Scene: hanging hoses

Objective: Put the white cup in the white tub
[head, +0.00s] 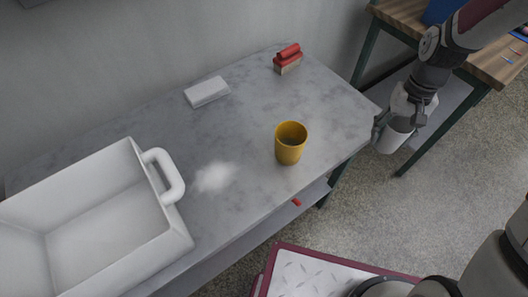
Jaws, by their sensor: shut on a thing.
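The white cup (394,137) is at the right in the head view, off the right end of the grey table, above the floor gap. My gripper (395,120) is shut on it and hides part of its upper side. The cup looks tilted. The white tub (160,245) stands at the left on the table, cut off by the picture's edge. It has a thick handle on its right side, and the visible inside is empty. The cup and tub are far apart, with the table between them.
A yellow cup (290,145) stands upright on the grey table (245,130). A white block (207,92) and a red-handled brush (288,62) lie behind it. A white powdery patch (214,177) is beside the tub handle. A wooden bench (488,62) is at the upper right.

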